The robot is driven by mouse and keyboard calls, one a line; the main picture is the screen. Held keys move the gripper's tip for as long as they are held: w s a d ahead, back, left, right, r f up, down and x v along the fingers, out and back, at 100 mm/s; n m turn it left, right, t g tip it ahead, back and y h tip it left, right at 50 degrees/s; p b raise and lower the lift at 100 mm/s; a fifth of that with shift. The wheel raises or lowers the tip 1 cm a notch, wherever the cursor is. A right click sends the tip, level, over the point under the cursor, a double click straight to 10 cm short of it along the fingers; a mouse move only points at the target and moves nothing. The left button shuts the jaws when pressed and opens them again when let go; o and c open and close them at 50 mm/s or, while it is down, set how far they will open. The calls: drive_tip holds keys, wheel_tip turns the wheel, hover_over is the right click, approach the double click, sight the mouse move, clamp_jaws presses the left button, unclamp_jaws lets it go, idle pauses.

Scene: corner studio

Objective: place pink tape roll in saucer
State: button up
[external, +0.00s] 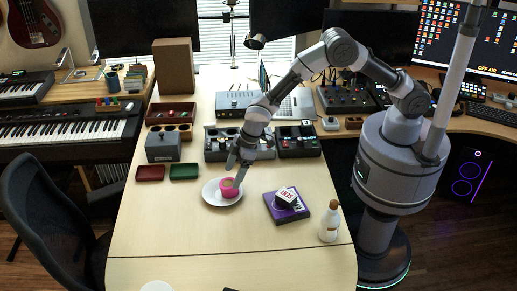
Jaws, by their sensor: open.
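The pink tape roll (228,193) sits on the white saucer (211,198), near its middle, with a tan top showing. At this size I cannot tell whether it lies fully flat. My gripper (236,172) is open and points down just above and behind the roll, with its fingertips close to the roll's upper edge. I cannot tell whether a finger touches it. The fingers overlap the back rim of the saucer in the picture.
A purple book (273,212) with a small white-and-red box (287,196) lies to the right. A white bottle (329,222) stands beyond it. Red (150,173) and green (184,171) trays lie at the left. Audio gear fills the back; the table front is mostly clear.

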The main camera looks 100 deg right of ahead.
drive_tip(key=s+d+r+m+p, duration=0.1)
drive_tip(key=s+r, duration=0.5)
drive_tip(key=r, duration=0.3)
drive_tip(key=s+r+m+t, duration=0.1)
drive_tip(key=s+r, duration=0.5)
drive_tip(key=r, duration=0.3)
drive_tip(key=s+d+r+m+p, duration=0.1)
drive_tip(key=s+r, duration=0.5)
drive_tip(key=r, duration=0.3)
drive_tip(key=s+r+m, duration=0.1)
drive_tip(key=s+m, duration=0.1)
drive_tip(key=s, duration=0.8)
drive_tip(key=s+r+m+y, duration=0.1)
drive_tip(key=s+r+m, duration=0.1)
drive_tip(key=s, duration=0.9)
drive_tip(key=shift+a+t, duration=0.15)
drive_tip(key=shift+t, duration=0.15)
